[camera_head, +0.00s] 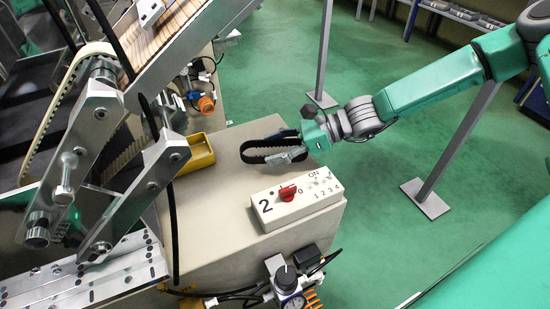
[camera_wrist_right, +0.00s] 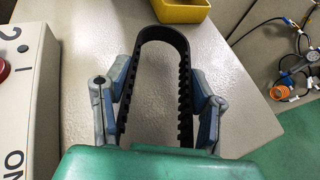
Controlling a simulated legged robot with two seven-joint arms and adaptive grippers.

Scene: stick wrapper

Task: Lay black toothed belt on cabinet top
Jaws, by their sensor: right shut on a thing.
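The black toothed belt (camera_head: 248,152) is a closed loop with teeth on its inner side. It lies at the end of my right gripper (camera_head: 280,148), over the cabinet top (camera_head: 222,190). In the right wrist view the belt (camera_wrist_right: 165,32) stretches forward from between the two fingers of my right gripper (camera_wrist_right: 160,85), which are shut on it. The belt is low over the cabinet top; whether it touches the surface is hard to tell. The belt's near end is hidden by the gripper body. My left gripper is not in view.
A white switch box (camera_head: 300,203) with a red knob stands on the cabinet top in front of the belt. A yellow tray (camera_head: 200,155) sits to the left, beside the metal machine frame (camera_head: 105,125). Bare cabinet top lies between them.

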